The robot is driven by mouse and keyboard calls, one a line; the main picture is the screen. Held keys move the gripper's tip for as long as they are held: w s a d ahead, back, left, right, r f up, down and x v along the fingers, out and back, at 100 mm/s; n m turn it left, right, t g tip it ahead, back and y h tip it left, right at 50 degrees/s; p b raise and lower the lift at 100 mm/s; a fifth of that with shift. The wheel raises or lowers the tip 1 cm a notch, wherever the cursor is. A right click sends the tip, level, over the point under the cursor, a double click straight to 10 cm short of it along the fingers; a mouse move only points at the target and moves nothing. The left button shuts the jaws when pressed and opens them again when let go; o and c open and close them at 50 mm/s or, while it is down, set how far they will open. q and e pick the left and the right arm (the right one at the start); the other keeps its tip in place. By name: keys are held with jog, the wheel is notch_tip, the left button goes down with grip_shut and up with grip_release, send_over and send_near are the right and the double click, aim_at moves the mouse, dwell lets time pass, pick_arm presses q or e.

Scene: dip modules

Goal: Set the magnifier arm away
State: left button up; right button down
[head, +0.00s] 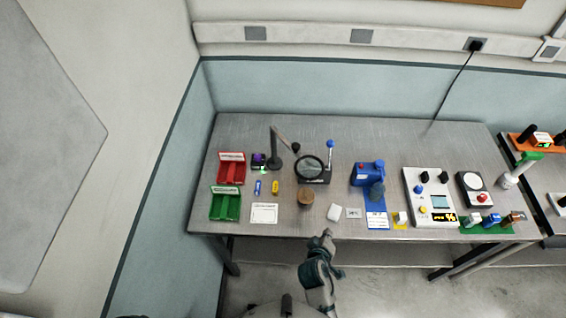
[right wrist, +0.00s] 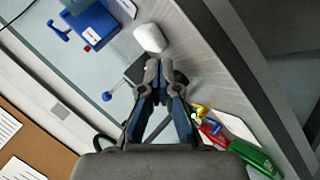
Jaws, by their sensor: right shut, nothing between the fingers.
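The magnifier arm (head: 275,162) stands on the grey bench, left of its middle. Its jointed arm rises from a dark base, and its round dark-rimmed lens (head: 309,167) hangs to the right, in front of a dark block with a blue-knobbed lever (head: 330,146). My right gripper (head: 325,236) is at the bench's front edge, nearer than the lens and apart from it. In the right wrist view, its fingertips (right wrist: 160,70) are together and empty, and the fingers hide most of the magnifier. My left gripper does not show.
Red (head: 232,167) and green (head: 226,206) bins stand left. A brown round block (head: 305,197) and a white rounded object (head: 334,212) lie near the front. A blue device (head: 366,174) and a white panel (head: 428,196) stand right. The back left bench is clear.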

jog(key=w+a+r+n+t+y, duration=0.1)
jog(key=w+a+r+n+t, duration=0.25)
jog(key=a+r, duration=0.5)
jog(key=w+a+r+n+t, duration=0.3)
jog(key=a+r+n+t, duration=0.15)
jog(key=a+r, duration=0.35)
send_near(294, 153)
jog(key=w+a, duration=0.3)
jog(key=w, duration=0.1)
jog(key=w+d+p, duration=0.1)
jog(key=w+d, duration=0.1)
jog(key=shift+w+d, duration=0.1)
jog(key=shift+d, duration=0.25)
jog(key=shift+w+d, duration=0.1)
jog(key=shift+d, duration=0.25)
jog(key=shift+w+d, duration=0.15)
jog(key=shift+d, duration=0.05)
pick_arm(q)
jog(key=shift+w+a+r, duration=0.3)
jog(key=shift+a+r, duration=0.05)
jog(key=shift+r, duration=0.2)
